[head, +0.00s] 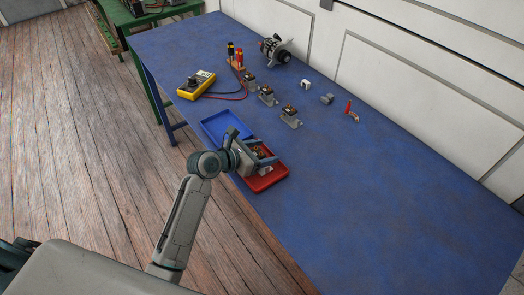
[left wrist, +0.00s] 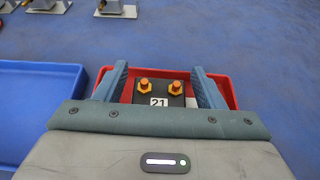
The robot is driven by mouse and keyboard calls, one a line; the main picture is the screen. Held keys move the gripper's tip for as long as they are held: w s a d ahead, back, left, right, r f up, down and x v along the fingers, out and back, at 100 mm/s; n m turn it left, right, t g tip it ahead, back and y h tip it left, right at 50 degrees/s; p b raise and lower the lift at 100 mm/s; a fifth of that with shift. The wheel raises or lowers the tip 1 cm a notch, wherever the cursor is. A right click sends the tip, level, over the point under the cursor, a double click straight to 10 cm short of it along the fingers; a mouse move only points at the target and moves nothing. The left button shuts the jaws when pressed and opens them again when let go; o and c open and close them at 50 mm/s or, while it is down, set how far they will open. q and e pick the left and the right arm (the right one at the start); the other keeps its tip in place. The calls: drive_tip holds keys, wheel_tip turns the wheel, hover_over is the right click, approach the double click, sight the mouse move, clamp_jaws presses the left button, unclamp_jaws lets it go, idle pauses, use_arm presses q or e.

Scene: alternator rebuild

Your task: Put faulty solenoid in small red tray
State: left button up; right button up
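The small red tray (head: 268,183) sits near the table's front edge, and it also shows in the left wrist view (left wrist: 226,88). A solenoid with two orange terminals and a "21" label (left wrist: 160,92) is at the red tray, between my left gripper's fingers. My left gripper (head: 262,156) is over the tray, its fingers (left wrist: 160,86) spread, with a gap on each side of the solenoid. The solenoid's lower part is hidden, so I cannot tell whether it rests on the tray floor. My right gripper is not in view.
A blue tray (head: 214,124) adjoins the red one. Three similar units (head: 267,97) stand farther back in a row. A yellow multimeter (head: 196,85), screwdrivers (head: 236,55), an alternator (head: 275,47) and small parts (head: 327,99) lie beyond. The table's right side is clear.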

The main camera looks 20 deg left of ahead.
use_arm(q)
drive_tip(key=b+v, duration=0.1)
drive_tip(key=v, duration=1.1)
drive_tip(key=shift+r, duration=0.25)
drive_tip(key=shift+f, duration=0.1)
